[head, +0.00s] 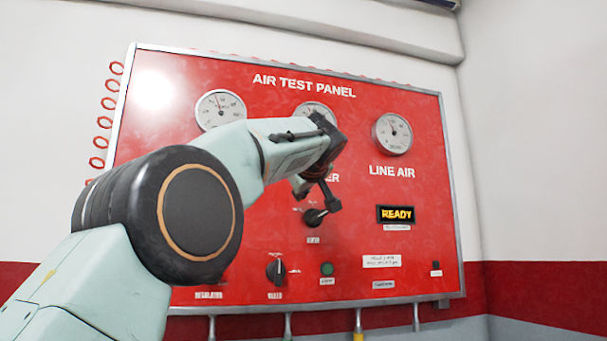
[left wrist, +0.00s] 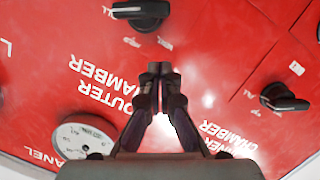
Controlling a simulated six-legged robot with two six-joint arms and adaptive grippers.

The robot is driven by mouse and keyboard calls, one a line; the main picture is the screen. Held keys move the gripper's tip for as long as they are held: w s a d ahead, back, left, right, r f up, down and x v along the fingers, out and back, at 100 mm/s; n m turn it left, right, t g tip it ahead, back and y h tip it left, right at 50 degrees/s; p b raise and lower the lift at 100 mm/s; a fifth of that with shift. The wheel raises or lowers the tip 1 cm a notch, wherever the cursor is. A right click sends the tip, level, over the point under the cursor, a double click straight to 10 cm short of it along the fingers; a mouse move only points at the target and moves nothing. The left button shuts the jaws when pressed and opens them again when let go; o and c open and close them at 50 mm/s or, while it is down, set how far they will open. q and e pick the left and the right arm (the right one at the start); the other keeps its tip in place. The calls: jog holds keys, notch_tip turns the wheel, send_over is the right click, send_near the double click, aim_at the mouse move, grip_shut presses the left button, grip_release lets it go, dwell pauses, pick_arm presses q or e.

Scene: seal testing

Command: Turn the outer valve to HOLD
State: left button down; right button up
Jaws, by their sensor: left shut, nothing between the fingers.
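The outer valve (left wrist: 141,10) is a black knob with a bar handle, beside the OUTER CHAMBER label at the top of the left wrist view. In the head view the outer valve (head: 314,217) sits below the middle gauge, close to my gripper. My left gripper (head: 332,206) reaches down in front of the panel from the arm. In the left wrist view the left gripper (left wrist: 160,66) has its fingertips together, empty, below the knob in the picture and apart from it. The small markings around the knob are too blurred to read. My right gripper is not in view.
The red air test panel (head: 418,245) carries gauges, a lit READY display (head: 397,214), a lower black knob (head: 275,270) and a green button (head: 327,269). Another black valve (left wrist: 284,98) is at the right of the left wrist view. My left arm hides the panel's left-middle part.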

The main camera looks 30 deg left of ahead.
aim_at(316, 217)
pick_arm(q)
jog(key=f, duration=0.1)
jog(key=w+d+f, duration=0.1)
jog(key=f+b, duration=0.1)
jog(key=shift+w+d+f, duration=0.2)
jog(key=shift+w+d, duration=0.05)
jog(key=shift+a, duration=0.1)
jog(key=shift+w+f, duration=0.1)
jog(key=shift+w, duration=0.05)
